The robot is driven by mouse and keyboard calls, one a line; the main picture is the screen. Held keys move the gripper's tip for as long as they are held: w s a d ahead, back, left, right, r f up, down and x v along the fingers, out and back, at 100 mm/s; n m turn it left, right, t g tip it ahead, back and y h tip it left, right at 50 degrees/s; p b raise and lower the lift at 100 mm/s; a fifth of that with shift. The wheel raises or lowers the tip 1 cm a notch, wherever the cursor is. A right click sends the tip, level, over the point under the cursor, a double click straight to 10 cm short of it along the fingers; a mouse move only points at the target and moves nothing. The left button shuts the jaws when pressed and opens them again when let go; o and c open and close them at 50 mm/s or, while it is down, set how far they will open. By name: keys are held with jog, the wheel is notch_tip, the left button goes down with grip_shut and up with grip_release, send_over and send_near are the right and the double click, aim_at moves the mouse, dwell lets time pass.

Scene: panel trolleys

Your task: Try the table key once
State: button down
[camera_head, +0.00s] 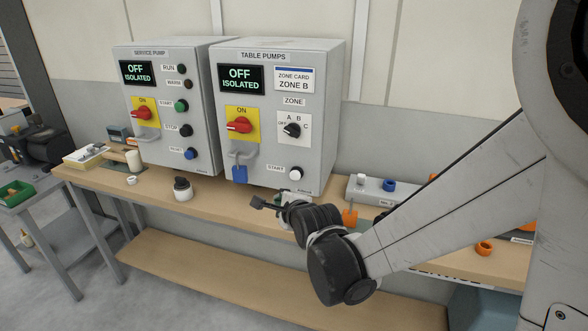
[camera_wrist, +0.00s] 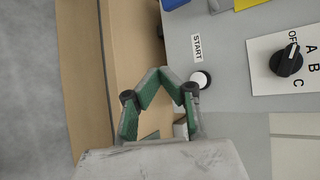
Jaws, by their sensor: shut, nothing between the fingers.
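The TABLE PUMPS panel (camera_head: 268,75) is a grey box on the bench. Its display (camera_head: 241,79) reads OFF ISOLATED. Its white round START button (camera_head: 294,173) is at the lower right of the face; it also shows in the wrist view (camera_wrist: 201,79). A red rotary handle (camera_head: 239,125) sits on a yellow ON plate, with a blue padlock (camera_head: 239,173) hanging below. A black ZONE knob (camera_head: 292,130) has positions OFF, A, B, C; I cannot tell its exact setting. My gripper (camera_head: 256,202) is shut and empty, below the panel's front. In the wrist view, its fingertips (camera_wrist: 161,73) are left of START, apart from it.
The SERVICE PUMP panel (camera_head: 171,95) stands close on the left. A dark-topped white cylinder (camera_head: 183,190) is on the bench in front of it. A grey box with white and blue buttons (camera_head: 376,190) and an orange tag (camera_head: 350,216) are to the right.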

send_near(291, 178)
jog(key=w+a+f, duration=0.3)
jog(key=a, duration=0.1)
jog(key=shift+w+d+f, duration=0.2)
jog(key=shift+w+d, duration=0.25)
jog(key=shift+w, duration=0.3)
jog(key=shift+w, duration=0.1)
dwell(1.1)
jog(key=shift+w+d, duration=0.15)
jog(key=shift+w, duration=0.15)
jog(key=shift+w+d+b, duration=0.25)
jog(key=shift+w+b, duration=0.1)
jog(key=shift+w, duration=0.4)
dwell(1.1)
jog(key=shift+s, duration=0.15)
jog(key=shift+s+a, duration=0.2)
jog(key=shift+s, duration=0.3)
jog(key=shift+s+a, duration=0.2)
jog(key=shift+s, duration=0.3)
jog(key=shift+s, duration=0.1)
